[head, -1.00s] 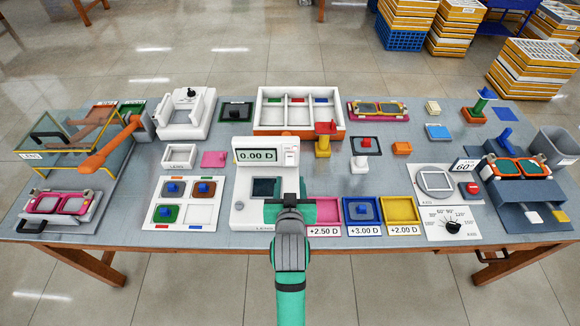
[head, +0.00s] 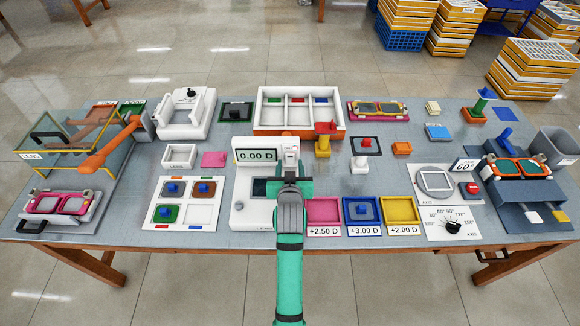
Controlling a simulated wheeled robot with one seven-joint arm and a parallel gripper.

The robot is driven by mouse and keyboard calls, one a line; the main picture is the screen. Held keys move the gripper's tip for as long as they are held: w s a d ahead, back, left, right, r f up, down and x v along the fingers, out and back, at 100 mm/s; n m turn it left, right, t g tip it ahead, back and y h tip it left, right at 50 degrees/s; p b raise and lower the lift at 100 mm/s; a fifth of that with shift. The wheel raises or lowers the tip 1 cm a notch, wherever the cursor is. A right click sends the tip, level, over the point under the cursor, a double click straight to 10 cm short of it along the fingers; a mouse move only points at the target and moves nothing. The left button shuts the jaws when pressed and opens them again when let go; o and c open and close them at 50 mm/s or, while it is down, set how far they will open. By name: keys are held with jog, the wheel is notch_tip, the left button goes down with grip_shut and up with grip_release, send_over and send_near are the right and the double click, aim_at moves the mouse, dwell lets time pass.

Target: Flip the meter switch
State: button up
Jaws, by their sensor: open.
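The white meter (head: 245,215) stands at the middle of the table, with a display (head: 256,156) reading 0.00 D. A small white switch with a red mark (head: 291,149) is on the panel at the right end of the display. My gripper (head: 290,171) is open and empty, just in front of and below the switch panel. Whether it touches the switch cannot be told. My gripper and arm hide part of the meter's right side and its dark window.
Pink (head: 322,211), blue (head: 362,212) and yellow (head: 400,208) trays sit close to the right of the meter. A yellow stand with a red top (head: 324,140) is right of the display. A white three-part box (head: 299,128) stands behind it.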

jog(key=c, duration=1.1)
jog(key=shift+o, duration=0.2)
jog(key=shift+f, duration=0.1)
jog(key=shift+f+t, duration=0.15)
jog(key=shift+t, duration=0.45)
